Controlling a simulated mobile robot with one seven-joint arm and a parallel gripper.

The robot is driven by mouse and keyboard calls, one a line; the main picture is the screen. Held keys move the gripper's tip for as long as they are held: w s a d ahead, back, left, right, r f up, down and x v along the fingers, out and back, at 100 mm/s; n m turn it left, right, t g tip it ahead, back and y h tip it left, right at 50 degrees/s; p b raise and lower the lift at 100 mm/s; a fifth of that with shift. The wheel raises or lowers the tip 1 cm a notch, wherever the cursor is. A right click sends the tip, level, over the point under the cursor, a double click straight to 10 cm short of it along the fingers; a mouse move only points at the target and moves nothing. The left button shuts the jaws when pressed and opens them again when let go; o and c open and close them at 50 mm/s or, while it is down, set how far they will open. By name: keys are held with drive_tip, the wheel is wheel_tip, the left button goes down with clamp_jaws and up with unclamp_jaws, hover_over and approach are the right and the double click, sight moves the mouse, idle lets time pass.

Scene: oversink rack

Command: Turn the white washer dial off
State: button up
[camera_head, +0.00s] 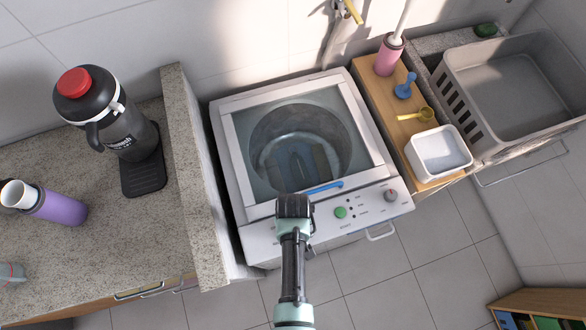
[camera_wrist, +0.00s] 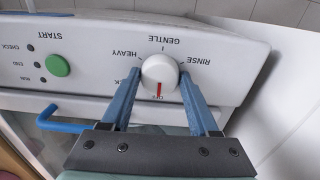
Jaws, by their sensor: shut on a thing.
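The white washer dial (camera_wrist: 159,72) is on the washer's control panel in the wrist view. Its red mark points down in that picture, to a label that is mostly hidden. GENTLE, HEAVY and RINSE labels ring the dial. My gripper (camera_wrist: 161,78) has a blue finger on each side of the dial and is shut on it. In the head view my gripper (camera_head: 293,206) is over the left part of the panel of the white top-loading washer (camera_head: 232,165) and hides the dial there.
A green start button (camera_head: 341,212) and a grey dial (camera_head: 390,195) are right of my gripper. A blue handle (camera_head: 323,188) lies on the lid's front edge. A stone counter (camera_head: 205,215) stands close on the left, a wooden board with a white tub (camera_head: 440,152) on the right.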

drive_tip(key=o, duration=1.4)
wheel_tip(320, 180, up, 13)
drive_tip(key=shift+b, duration=0.3)
